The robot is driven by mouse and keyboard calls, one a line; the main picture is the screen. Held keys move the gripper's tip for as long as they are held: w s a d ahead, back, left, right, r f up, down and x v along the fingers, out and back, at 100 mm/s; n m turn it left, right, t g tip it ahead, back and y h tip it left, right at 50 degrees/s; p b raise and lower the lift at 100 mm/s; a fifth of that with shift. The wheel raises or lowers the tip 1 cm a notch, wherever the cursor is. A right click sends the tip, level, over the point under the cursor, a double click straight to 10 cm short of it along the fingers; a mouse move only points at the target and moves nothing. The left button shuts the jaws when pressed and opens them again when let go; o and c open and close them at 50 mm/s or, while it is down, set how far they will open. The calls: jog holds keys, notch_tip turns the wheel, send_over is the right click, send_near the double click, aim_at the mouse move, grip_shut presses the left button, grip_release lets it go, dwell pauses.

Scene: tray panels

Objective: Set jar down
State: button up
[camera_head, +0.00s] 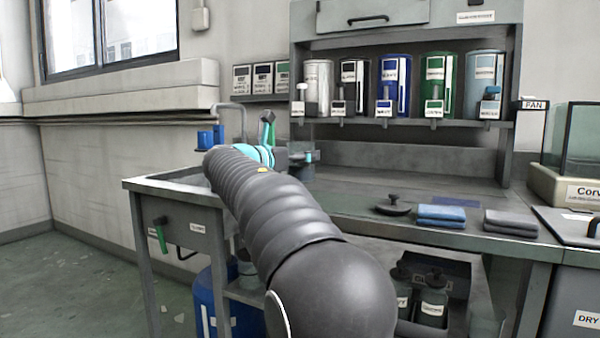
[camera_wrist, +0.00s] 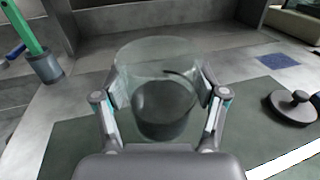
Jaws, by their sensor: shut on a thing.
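A clear glass jar (camera_wrist: 155,60) with a dark lower part sits between the two fingers of my gripper (camera_wrist: 163,108) in the wrist view. The fingers press on its sides from left and right, and the gripper is shut on it. The jar looks upright over a dark mat (camera_wrist: 70,140) on the bench. I cannot tell whether its base touches the mat. In the head view my own arm hides most of the gripper and the jar.
A dark knobbed lid (camera_wrist: 293,106) lies on the mat right of the jar; it also shows in the head view (camera_head: 393,208). A green-handled tool in a grey cup (camera_wrist: 46,68) stands at left. Folded blue cloths (camera_head: 441,215) and a grey cloth (camera_head: 511,222) lie near the bench's front edge.

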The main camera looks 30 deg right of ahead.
aim_at(293, 171)
jog(key=shift+s+f+b, duration=0.1)
jog(key=shift+f+b, duration=0.55)
jog(key=shift+f, duration=1.25)
jog(key=shift+f, duration=0.1)
jog(key=o, duration=1.7)
jog(key=shift+f, duration=0.1)
jog(key=shift+c, duration=0.2)
jog(key=shift+r, duration=0.2)
jog(key=v, duration=1.2)
jog(key=shift+p, duration=0.4)
